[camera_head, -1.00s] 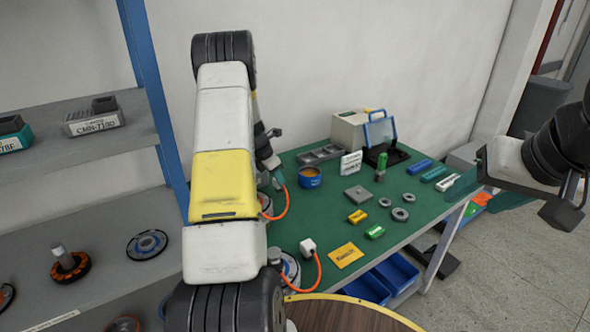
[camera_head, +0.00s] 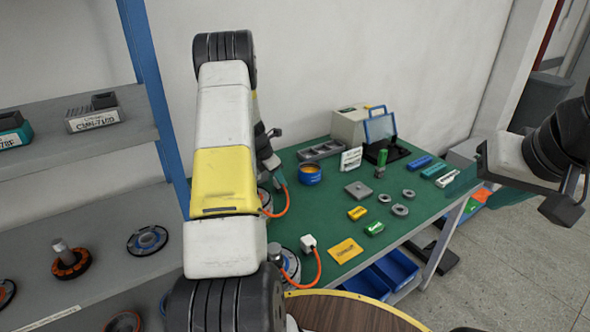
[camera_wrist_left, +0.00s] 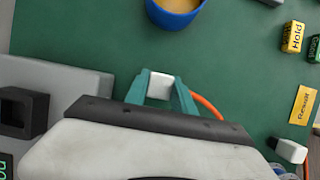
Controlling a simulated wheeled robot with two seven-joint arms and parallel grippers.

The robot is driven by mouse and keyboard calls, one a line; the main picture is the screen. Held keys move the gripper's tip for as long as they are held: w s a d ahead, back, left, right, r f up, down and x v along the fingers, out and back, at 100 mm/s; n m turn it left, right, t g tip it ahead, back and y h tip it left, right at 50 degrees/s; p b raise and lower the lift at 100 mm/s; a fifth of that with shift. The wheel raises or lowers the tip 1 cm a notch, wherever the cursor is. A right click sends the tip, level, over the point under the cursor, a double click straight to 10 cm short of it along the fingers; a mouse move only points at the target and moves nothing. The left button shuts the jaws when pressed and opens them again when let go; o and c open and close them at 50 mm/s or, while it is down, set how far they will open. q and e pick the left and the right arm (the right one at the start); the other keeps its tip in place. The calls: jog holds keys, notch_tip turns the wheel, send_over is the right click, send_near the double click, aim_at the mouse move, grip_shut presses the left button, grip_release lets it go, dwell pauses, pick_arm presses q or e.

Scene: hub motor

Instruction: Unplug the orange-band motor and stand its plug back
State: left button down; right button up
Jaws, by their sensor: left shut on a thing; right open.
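My left gripper (camera_head: 279,178) is low over the far left part of the green bench. In the left wrist view its teal fingers (camera_wrist_left: 161,92) are shut on a white plug (camera_wrist_left: 160,86). An orange cable (camera_wrist_left: 207,106) runs from behind the right finger; it also shows in the head view (camera_head: 286,204). A motor (camera_head: 264,199) beside that cable is mostly hidden by my arm. A second motor (camera_head: 291,264) stands nearer, with another white plug (camera_head: 308,243) and orange cable beside it. I cannot make out either motor's band colour. My right gripper (camera_head: 462,182) is open and empty by the bench's right edge.
A blue tub (camera_head: 310,175), small coloured blocks, grey rings and a yellow card (camera_head: 346,251) lie on the bench. A beige box (camera_head: 352,125) stands at the back. Shelves with hub parts (camera_head: 70,262) are at the left. Blue bins (camera_head: 396,268) sit below the bench.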

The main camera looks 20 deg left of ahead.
pick_arm(q)
jog(key=shift+f, duration=0.2)
dwell(0.3)
jog(key=c, duration=1)
grip_release()
jog(key=shift+o, duration=0.2)
jog(key=v, duration=0.7)
jog(key=shift+r, duration=0.35)
jog(key=shift+s, duration=0.15)
jog(key=s+d+r+m+t, duration=0.1)
jog(key=s+d+r+m, duration=0.55)
jog(key=r, duration=0.35)
jog(key=s+d+r+m, duration=0.5)
jog(key=d+r+m, duration=0.2)
jog(key=r, duration=0.3)
jog(key=s+d+r+m+t, duration=0.1)
jog(key=s+d+r+m, duration=0.1)
jog(key=s+m, duration=0.5)
jog(key=s+d+r+m, duration=0.2)
jog(key=s+d+m, duration=0.3)
jog(key=s, duration=0.9)
jog(key=m, duration=0.3)
jog(key=shift+d+r+t+y, duration=0.25)
jog(key=shift+r+t+y, duration=0.05)
jog(key=shift+r+t, duration=0.1)
